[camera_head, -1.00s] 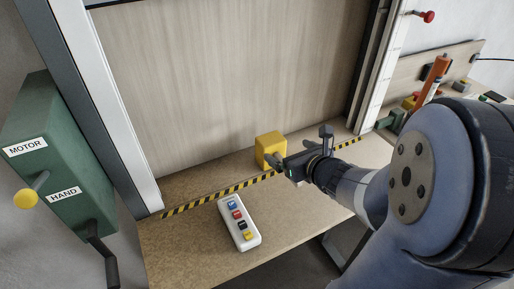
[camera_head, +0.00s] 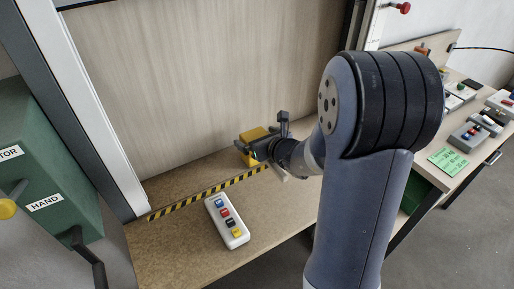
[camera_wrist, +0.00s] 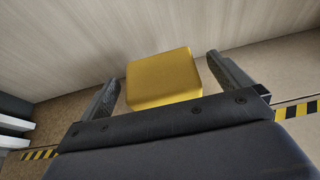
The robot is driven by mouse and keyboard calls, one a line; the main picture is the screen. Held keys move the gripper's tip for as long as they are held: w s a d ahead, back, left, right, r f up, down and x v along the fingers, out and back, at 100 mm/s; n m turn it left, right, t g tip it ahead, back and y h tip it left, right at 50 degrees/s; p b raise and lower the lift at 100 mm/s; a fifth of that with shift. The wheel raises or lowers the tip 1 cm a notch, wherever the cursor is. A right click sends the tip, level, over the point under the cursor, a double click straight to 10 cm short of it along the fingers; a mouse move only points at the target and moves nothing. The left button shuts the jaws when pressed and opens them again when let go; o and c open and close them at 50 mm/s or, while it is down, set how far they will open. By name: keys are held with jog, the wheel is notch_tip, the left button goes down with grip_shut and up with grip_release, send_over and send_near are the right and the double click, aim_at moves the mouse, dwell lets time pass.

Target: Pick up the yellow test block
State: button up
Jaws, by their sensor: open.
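The yellow test block (camera_head: 254,134) stands on the brown bench top against the wooden panel at the back. In the wrist view the block (camera_wrist: 163,77) lies between the two open fingers of my gripper (camera_wrist: 168,84). A gap shows at the right finger; the left finger is close to the block's edge, and I cannot tell if it touches. In the head view my gripper (camera_head: 250,150) is at the block and hides its lower front.
A white control box (camera_head: 227,221) with several coloured buttons lies in front. Black-and-yellow tape (camera_head: 207,193) crosses the bench. A green box (camera_head: 40,165) with a HAND label stands left. A side table (camera_head: 470,150) at right holds several devices. The wooden panel (camera_head: 200,85) is close behind the block.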

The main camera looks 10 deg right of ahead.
jog(key=shift+w+a+f, duration=0.1)
jog(key=shift+w, duration=0.1)
jog(key=shift+c, duration=0.2)
jog(key=c, duration=1.1)
